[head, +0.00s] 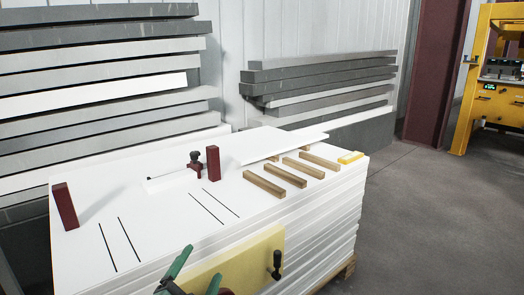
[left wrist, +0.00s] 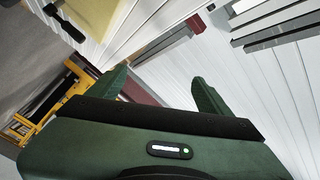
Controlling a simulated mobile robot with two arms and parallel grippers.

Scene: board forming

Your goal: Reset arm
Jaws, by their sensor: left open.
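My left gripper (head: 202,261) shows at the bottom of the head view, its green fingers apart with nothing between them. It is in front of the stack of white boards (head: 150,235), near a pale yellow panel (head: 235,262) with a black handle (head: 276,262). In the left wrist view the two green fingers (left wrist: 160,78) are also spread and empty. The white stack and the panel's corner (left wrist: 95,12) show beyond them. My right gripper is not seen in either view.
On the stack are two upright dark red blocks (head: 65,206) (head: 213,164), a red clamp-like piece (head: 195,165), several wooden strips (head: 264,185), a thin white board (head: 285,146) and a small yellow piece (head: 350,157). Grey slabs (head: 320,78) line the wall. Floor (head: 430,220) at right is clear.

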